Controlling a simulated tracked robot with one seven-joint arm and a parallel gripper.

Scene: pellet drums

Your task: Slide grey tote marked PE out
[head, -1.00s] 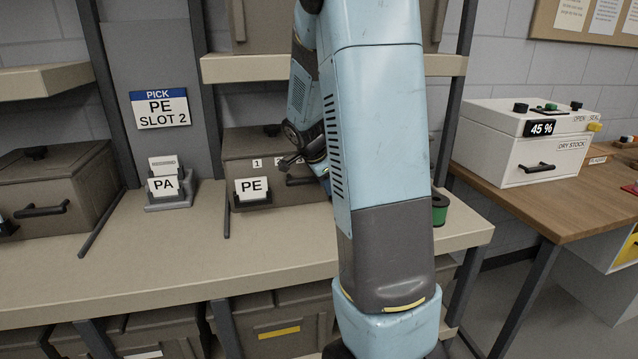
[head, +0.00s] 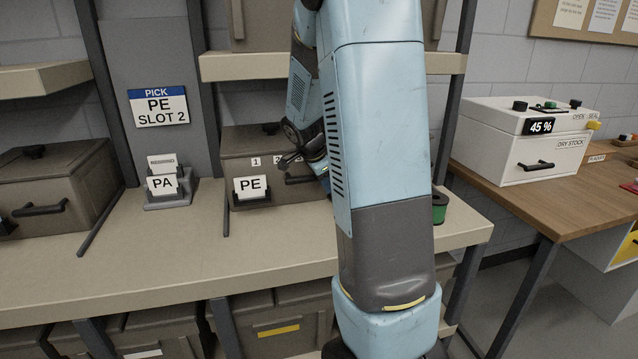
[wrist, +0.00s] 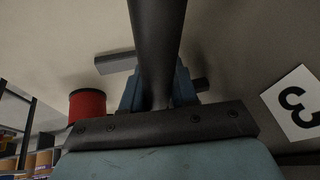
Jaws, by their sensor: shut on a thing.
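The grey-brown tote (head: 240,143) stands on the middle shelf, with a white PE card (head: 250,187) in a holder in front of its left part. Its face bears small number labels. My blue arm hides the tote's right part. My gripper (head: 318,165) is at the tote's front, mostly hidden behind the arm in the head view. In the wrist view my gripper (wrist: 158,98) is shut on a dark bar (wrist: 158,45), which looks like the tote's handle. A label with a 3 (wrist: 297,103) shows to the right.
A tote (head: 70,185) and a PA card holder (head: 166,190) stand to the left. A green spool (head: 439,208) stands right of my arm. An upright post (head: 205,100) rises left of the PE tote. The shelf front (head: 150,250) is clear.

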